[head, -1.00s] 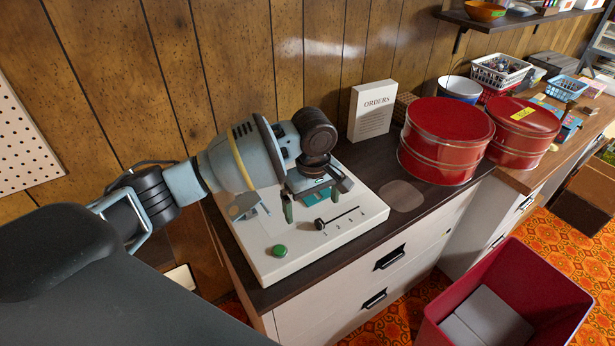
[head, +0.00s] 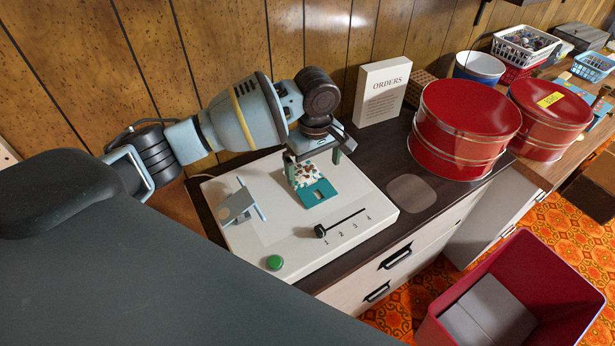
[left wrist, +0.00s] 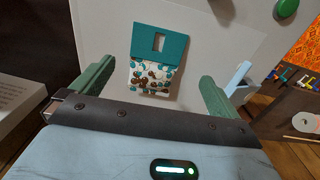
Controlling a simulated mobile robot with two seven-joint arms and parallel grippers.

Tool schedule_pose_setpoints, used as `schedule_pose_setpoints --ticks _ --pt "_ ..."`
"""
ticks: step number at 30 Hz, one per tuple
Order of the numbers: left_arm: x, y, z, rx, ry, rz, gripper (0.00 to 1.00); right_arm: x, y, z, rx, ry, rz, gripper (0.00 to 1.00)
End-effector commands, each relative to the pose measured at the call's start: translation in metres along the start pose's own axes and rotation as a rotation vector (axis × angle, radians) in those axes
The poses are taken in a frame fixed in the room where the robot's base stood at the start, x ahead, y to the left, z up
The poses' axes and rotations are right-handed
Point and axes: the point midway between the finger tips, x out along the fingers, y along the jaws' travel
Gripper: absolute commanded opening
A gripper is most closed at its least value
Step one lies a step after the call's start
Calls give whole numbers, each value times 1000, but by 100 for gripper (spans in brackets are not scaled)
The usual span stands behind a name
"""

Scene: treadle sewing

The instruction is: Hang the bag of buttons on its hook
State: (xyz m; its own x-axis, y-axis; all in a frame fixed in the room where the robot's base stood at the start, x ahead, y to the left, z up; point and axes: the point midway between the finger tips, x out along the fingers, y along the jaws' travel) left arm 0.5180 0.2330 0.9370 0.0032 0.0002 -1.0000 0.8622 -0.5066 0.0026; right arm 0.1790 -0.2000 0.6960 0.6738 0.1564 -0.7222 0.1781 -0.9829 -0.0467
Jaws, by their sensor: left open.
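The bag of buttons (head: 305,172) is a small clear pouch of brown, white and teal buttons under a teal header card with a slot. It lies flat on the white box-like machine top (head: 365,215). My left gripper (head: 313,163) is open and empty above the bag's pouch end. In the left wrist view, the bag (left wrist: 155,62) lies between and beyond the two green fingers (left wrist: 157,74), header pointing away. Nothing is between the fingers. I see no hook for the bag. My right gripper is not in view.
The machine top carries a grey bracket (head: 239,206), a black slider knob (head: 320,230) and a green button (head: 274,262). An ORDERS sign (head: 381,92) and red tins (head: 462,125) stand to the right. A red bin (head: 565,275) is on the floor.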

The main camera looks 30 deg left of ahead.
Motion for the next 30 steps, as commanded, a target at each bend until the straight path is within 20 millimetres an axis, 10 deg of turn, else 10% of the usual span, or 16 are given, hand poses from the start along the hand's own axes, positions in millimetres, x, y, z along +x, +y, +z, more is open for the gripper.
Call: schedule_pose_setpoints --ticks 30 --pt "69 4 -3 0 1 0 99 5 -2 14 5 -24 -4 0"
